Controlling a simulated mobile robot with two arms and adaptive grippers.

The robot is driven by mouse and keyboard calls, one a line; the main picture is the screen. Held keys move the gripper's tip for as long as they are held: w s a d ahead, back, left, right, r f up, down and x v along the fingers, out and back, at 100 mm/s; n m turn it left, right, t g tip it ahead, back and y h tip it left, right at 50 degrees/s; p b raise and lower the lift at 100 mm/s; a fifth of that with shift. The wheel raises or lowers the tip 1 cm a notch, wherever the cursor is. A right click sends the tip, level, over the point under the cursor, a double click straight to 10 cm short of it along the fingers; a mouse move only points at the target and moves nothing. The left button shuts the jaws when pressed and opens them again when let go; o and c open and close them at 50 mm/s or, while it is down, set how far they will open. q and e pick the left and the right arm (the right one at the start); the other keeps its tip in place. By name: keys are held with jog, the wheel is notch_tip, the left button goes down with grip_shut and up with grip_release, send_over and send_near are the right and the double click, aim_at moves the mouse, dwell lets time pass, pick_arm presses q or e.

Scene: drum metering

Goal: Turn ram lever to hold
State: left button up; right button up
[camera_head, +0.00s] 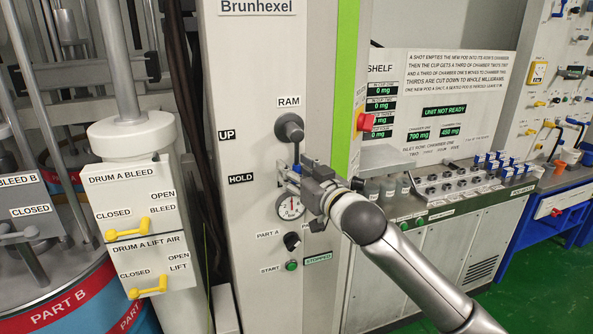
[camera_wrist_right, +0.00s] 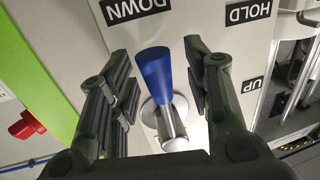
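The ram lever's dark round hub (camera_head: 290,128) is on the grey cabinet under the RAM label, with its handle pointing down, away from UP and HOLD. In the right wrist view its blue handle (camera_wrist_right: 155,75) points towards the DOWN label (camera_wrist_right: 137,10). The HOLD label (camera_head: 241,179) is left of and below the hub. My right gripper (camera_head: 300,174) is at the lower end of the lever and partly hides it. In the wrist view this gripper (camera_wrist_right: 160,70) is open, one finger on each side of the blue handle, with gaps visible. My left gripper is not in view.
A pressure gauge (camera_head: 290,207) sits just below my right gripper. Below it are a black selector knob (camera_head: 291,241) and a green start button (camera_head: 291,265). A red button (camera_head: 365,122) sticks out to the right. Drum valve boxes (camera_head: 140,200) with yellow levers stand left.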

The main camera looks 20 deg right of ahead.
aim_at(262, 152)
grip_shut()
jog(key=shift+a+m, duration=0.55)
jog(key=shift+m, duration=0.15)
jog(key=shift+a+r+m+t, duration=0.2)
jog(key=shift+a+m+t, duration=0.2)
jog(key=shift+a+m, duration=0.65)
jog(key=shift+a+r+m, duration=0.3)
jog(key=shift+a+m, duration=0.05)
jog(key=shift+m, duration=0.7)
jog(key=shift+s+a+r+m+t+h+p, duration=0.15)
jog(key=shift+a+r+m, duration=0.15)
jog(key=shift+m, duration=0.3)
jog(key=shift+w+a+r+m+t+h+p, duration=0.1)
jog(key=shift+a+r+m+t+p, duration=0.1)
jog(key=shift+a+m, duration=0.3)
jog(key=shift+s+a+r+m+t+h+p, duration=0.1)
jog(key=shift+a+r+m+t+p, duration=0.1)
jog(key=shift+m, duration=0.5)
